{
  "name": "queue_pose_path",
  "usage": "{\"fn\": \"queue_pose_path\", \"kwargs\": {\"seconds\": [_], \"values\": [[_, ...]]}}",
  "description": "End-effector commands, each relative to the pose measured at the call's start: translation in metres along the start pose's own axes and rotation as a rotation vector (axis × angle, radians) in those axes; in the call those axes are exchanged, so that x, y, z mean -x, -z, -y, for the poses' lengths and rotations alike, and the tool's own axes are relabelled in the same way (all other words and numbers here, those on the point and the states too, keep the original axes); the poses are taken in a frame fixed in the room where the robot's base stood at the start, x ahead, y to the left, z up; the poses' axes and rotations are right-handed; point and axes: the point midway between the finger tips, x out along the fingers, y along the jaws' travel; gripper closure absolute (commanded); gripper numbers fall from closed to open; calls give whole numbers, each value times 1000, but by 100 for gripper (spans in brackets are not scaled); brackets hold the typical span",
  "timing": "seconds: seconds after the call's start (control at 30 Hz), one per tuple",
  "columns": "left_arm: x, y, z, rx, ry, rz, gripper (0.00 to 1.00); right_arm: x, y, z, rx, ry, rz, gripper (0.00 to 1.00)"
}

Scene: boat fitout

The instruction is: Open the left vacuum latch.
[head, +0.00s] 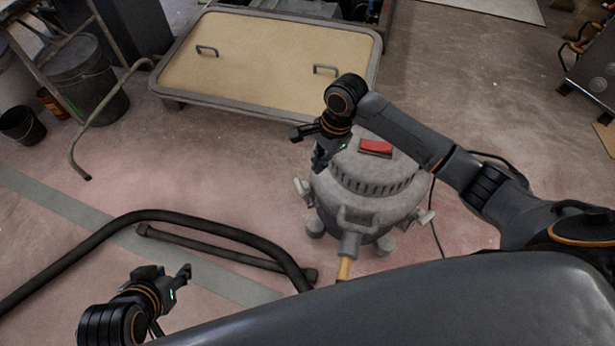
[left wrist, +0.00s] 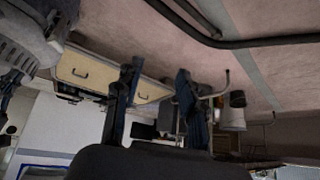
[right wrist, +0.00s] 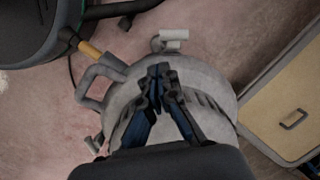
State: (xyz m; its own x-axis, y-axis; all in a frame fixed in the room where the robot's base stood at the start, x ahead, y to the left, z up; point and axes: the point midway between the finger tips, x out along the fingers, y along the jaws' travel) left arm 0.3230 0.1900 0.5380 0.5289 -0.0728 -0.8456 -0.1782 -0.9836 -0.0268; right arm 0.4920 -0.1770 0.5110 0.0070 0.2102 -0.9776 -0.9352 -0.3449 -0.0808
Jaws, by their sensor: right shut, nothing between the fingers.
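The grey vacuum (head: 370,190) stands on the floor, with a red switch on top. A pale left latch (head: 303,190) juts from its left side; what looks like the same latch is at the upper middle of the right wrist view (right wrist: 173,38). I cannot tell whether it is fastened. My right gripper (head: 318,160) is over the left part of the vacuum's lid; its fingertips meet in the right wrist view (right wrist: 158,72) with nothing between them. It is apart from the latch. My left gripper (head: 185,273) is low at the left, fingers apart and empty in its wrist view (left wrist: 157,75).
Dark bent tubes (head: 165,215) lie on the floor left of the vacuum. A beige panel with two handles (head: 270,60) lies behind it. Its hose (head: 344,268) comes toward me. Buckets (head: 85,80) stand at the far left. A cable runs right of the vacuum.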

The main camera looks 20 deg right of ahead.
Motion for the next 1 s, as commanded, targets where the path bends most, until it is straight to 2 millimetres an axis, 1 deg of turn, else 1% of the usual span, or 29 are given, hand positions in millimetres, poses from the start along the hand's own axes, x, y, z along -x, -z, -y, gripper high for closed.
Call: {"fn": "queue_pose_path", "kwargs": {"seconds": [0.03,0.1,0.2,0.33,0.63,0.73,0.87,1.0], "values": [[0,2,0,0,-1,-10,60,9,12,7,-78,-6,-9,100],[0,4,-1,0,-1,-19,60,17,23,12,-170,-16,-11,100],[0,7,-1,-1,-2,-28,60,25,32,17,-256,-22,-12,100],[-1,8,-1,-1,-2,-33,60,28,35,19,-297,-26,-11,100],[-1,8,-1,-1,-2,-35,60,28,35,19,-296,-25,-11,100],[-2,12,-1,-1,-3,-54,60,25,35,19,-296,-25,-11,100],[-5,28,-4,-3,-7,-132,60,15,35,18,-295,-27,-11,100],[-6,56,-7,-6,-15,-268,60,1,35,18,-295,-26,-11,100]]}}
